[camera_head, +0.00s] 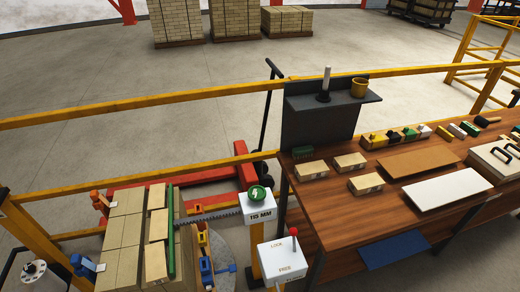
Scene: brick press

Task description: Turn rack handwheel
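A grey toothed rack (205,215) runs from the brick stack to a white box (258,213) marked 115 MM on a yellow post. A green round knob (258,194) with a white lightning mark sits on that box. To its right, a white box (282,262) marked LOCK and FREE carries a red-balled lever (293,233), with the ball upright near its top right. A pale grey disc (228,258) shows partly behind blue and yellow parts; I cannot tell whether it is the handwheel. Neither of my grippers is in view.
Tan bricks (122,235) are stacked at the lower left beside a green upright bar (170,232). A wooden bench (330,215) with bricks, boards and small tools fills the right. Yellow rails (150,103) cross behind. A red pallet jack (215,185) stands beyond the stack.

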